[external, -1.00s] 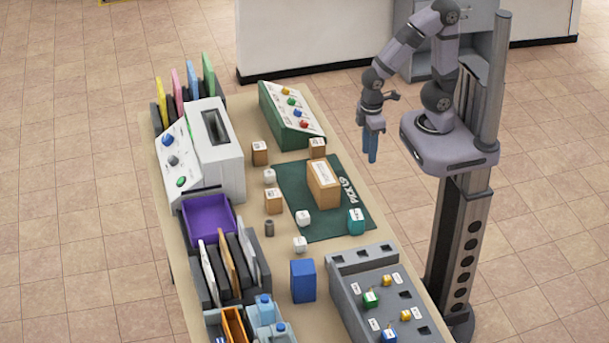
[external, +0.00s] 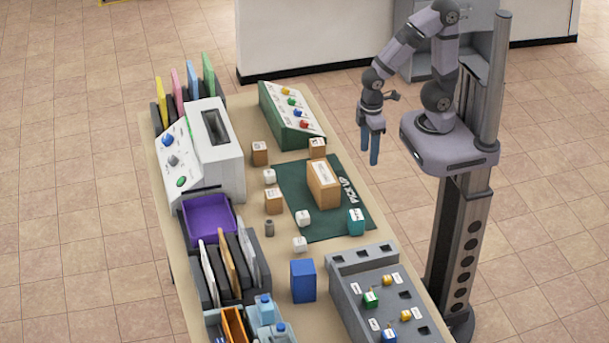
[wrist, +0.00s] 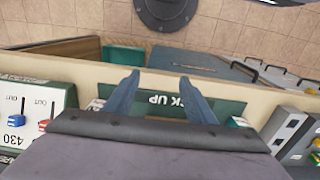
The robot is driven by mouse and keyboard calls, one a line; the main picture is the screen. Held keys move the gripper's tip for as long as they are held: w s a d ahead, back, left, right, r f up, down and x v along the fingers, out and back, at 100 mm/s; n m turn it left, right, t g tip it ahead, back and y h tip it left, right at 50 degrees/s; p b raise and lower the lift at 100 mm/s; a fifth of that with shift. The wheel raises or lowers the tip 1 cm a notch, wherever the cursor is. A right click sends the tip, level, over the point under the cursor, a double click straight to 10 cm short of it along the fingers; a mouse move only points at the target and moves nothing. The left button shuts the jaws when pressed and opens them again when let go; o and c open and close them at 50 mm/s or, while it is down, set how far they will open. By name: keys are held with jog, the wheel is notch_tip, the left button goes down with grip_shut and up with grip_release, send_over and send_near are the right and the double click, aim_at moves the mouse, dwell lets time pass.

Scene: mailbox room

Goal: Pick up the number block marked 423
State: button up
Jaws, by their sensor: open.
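Several small blocks stand on the table, but no number on them is readable, so I cannot tell which is 423. In the external view there are brown blocks at the back (external: 260,153), by the mat's far end (external: 317,147) and mid-table (external: 274,201). White blocks stand at mid-table (external: 269,176), on the mat (external: 303,217) and in front of it (external: 300,244). A teal block (external: 356,221) stands at the mat's near right. My gripper (external: 369,162) is open and empty, pointing down off the table's right side. Its blue fingers show in the wrist view (wrist: 158,82).
A larger tan box (external: 322,187) sits on the dark green PICK UP mat (external: 325,230). A sloped panel (external: 292,108) stands behind it, and a grey socket panel (external: 350,292) and blue box (external: 303,281) in front. A purple tray (external: 208,217) is at left.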

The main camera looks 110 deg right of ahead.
jog(key=shift+r, duration=0.1)
notch_tip(320, 180, up, 5)
jog(key=w+d+r+n+y+b, duration=0.2)
jog(key=w+n+y+b, duration=0.3)
jog(key=w, duration=1.5)
jog(key=w+d+f+n+t+y+b, duration=0.1)
jog(key=w+d+n+y+b, duration=0.1)
jog(key=w+d+n+y, duration=0.4)
jog(key=w+d+f+n+t+y+b, duration=0.1)
jog(key=w+d+n+b, duration=0.1)
jog(key=d+n, duration=0.45)
jog(key=m, duration=0.2)
send_near(269, 171)
jog(key=shift+s+p+x, duration=0.1)
jog(key=shift+p+x, duration=0.45)
jog(key=shift+x, duration=0.25)
jog(key=shift+s+p+x, duration=0.15)
jog(key=shift+p+x, duration=0.35)
jog(key=shift+x, duration=0.35)
jog(key=shift+w+a+f, duration=0.3)
jog(key=shift+a, duration=0.35)
